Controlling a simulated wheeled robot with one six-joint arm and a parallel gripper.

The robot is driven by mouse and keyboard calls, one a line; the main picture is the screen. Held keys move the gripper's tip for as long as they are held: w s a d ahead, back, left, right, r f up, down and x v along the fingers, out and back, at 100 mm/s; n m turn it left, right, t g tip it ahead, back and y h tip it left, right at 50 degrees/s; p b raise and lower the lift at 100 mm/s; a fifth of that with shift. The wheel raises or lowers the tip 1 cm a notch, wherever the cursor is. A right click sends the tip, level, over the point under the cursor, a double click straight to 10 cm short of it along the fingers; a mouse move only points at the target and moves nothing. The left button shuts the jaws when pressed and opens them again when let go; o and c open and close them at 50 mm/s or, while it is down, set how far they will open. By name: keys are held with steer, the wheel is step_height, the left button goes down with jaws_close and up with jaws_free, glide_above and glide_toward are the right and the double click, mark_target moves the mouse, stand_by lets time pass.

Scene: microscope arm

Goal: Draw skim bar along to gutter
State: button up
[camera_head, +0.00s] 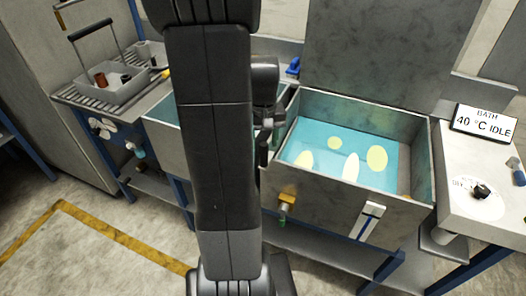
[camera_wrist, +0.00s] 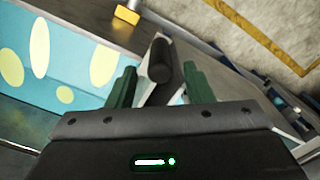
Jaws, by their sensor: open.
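The open bath (camera_head: 340,196) holds blue water (camera_head: 313,152) with yellow and white floating patches (camera_head: 377,158). In the wrist view, a dark rounded grip (camera_wrist: 160,60) stands on a pale piece, seemingly the skim bar, at the edge of the water. My gripper (camera_wrist: 161,80) is open, its two green fingers on either side of the grip with gaps visible. In the head view, my arm hides the bath's left end and most of the bar. A brownish strip (camera_head: 404,182) shows at the bath's right end; I cannot tell whether it is the gutter.
A raised lid (camera_head: 380,50) stands behind the bath. A yellow-topped tap (camera_head: 287,200) sticks out of its front wall. At right are a display reading 40 °C IDLE (camera_head: 484,122) and a knob (camera_head: 481,191). A grey tray (camera_head: 110,82) stands at left.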

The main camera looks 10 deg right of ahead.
mark_target(264, 153)
steer(key=shift+f, duration=2.8)
jaws_close()
